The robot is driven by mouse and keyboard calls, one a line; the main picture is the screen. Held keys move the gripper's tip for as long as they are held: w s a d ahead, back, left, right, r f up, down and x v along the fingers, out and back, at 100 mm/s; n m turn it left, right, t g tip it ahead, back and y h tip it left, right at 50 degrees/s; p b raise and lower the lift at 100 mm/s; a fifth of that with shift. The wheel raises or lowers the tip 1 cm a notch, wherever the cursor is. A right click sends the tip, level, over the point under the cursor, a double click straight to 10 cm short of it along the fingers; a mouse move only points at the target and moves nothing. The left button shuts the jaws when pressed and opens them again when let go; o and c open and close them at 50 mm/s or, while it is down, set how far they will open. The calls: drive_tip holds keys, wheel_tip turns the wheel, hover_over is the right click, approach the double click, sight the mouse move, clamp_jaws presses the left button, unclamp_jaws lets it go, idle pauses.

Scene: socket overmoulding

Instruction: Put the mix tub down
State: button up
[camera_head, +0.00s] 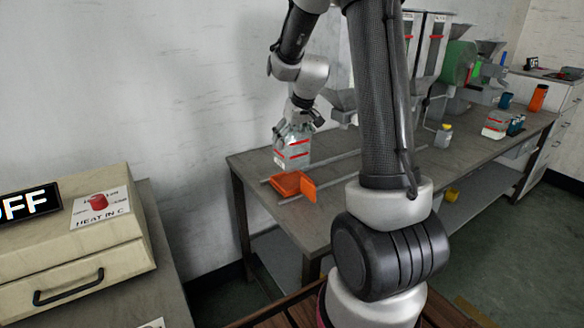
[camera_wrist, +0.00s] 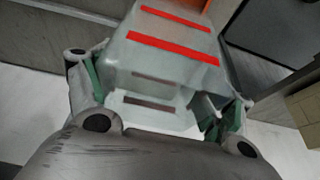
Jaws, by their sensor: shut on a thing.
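The mix tub (camera_head: 292,152) is a clear, pale container with red stripes. In the head view my gripper (camera_head: 297,122) holds it from above, near the left end of the grey bench. In the wrist view the tub (camera_wrist: 165,62) fills the upper middle, with red bands across it. My gripper (camera_wrist: 160,108) has a finger on each side of the tub, with greenish pads against it. The tub's base is close to the bench top; I cannot tell whether it touches.
An orange part (camera_head: 294,185) lies on the bench (camera_head: 345,172) just below the tub, beside thin rails. Hoppers stand behind. Another red-striped tub (camera_head: 496,124) stands farther right. A beige heater box (camera_head: 75,250) with an OFF sign is at left.

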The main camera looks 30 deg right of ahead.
sight(292, 156)
wheel_tip(292, 156, down, 7)
drive_tip(key=shift+r, duration=0.2)
drive_tip(key=shift+f, duration=0.15)
drive_tip(key=o, duration=1.3)
drive_tip(key=shift+c, duration=0.2)
drive_tip(key=v, duration=1.2)
drive_tip(key=s+a+r, duration=0.2)
drive_tip(key=s+r, duration=0.1)
drive_tip(key=s, duration=0.5)
drive_tip(key=s+a+r, duration=0.3)
drive_tip(key=s, duration=0.6)
drive_tip(key=s+a+r, duration=0.2)
drive_tip(key=s, duration=0.7)
drive_tip(key=shift+s+a+r, duration=0.2)
drive_tip(key=shift+a+r, duration=0.05)
drive_tip(key=shift+r, duration=0.15)
